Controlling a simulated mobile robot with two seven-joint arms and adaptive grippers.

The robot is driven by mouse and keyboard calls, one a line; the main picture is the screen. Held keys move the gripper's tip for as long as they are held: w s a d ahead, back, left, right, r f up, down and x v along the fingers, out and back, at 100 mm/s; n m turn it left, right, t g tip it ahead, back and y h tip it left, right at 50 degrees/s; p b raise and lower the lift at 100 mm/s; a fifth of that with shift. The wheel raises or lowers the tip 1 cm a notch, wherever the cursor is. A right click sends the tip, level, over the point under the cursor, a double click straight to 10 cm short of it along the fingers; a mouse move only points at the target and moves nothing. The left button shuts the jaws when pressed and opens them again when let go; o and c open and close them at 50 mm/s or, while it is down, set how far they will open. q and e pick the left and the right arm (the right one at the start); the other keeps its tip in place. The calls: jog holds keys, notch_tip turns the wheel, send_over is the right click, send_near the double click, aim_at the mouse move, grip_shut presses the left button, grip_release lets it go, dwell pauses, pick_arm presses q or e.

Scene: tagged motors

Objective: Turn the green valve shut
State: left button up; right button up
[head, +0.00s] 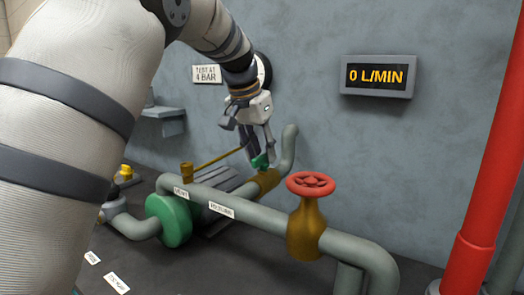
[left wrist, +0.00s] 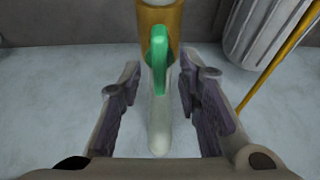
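The green valve's small handle (head: 260,161) sits on a brass body (head: 264,182) in the grey pipe, close to the wall. In the left wrist view the green handle (left wrist: 159,60) runs roughly in line with the pipe below it. My left gripper (head: 258,148) is just above the handle, pointing down. In the left wrist view its fingers (left wrist: 160,88) are spread, one on each side of the handle and pipe, with gaps on both sides. It holds nothing. My right gripper is out of view.
A red handwheel (head: 311,184) on a brass valve stands in the front pipe. A thin brass rod (head: 216,158) rises close to my gripper. A green round flange (head: 174,220) is left. The wall display (head: 376,76) reads 0 L/MIN. A red pipe (head: 485,190) stands right.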

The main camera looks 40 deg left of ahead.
pick_arm(q)
jog(key=shift+w+f, duration=0.1)
jog(key=shift+f, duration=0.05)
grip_shut()
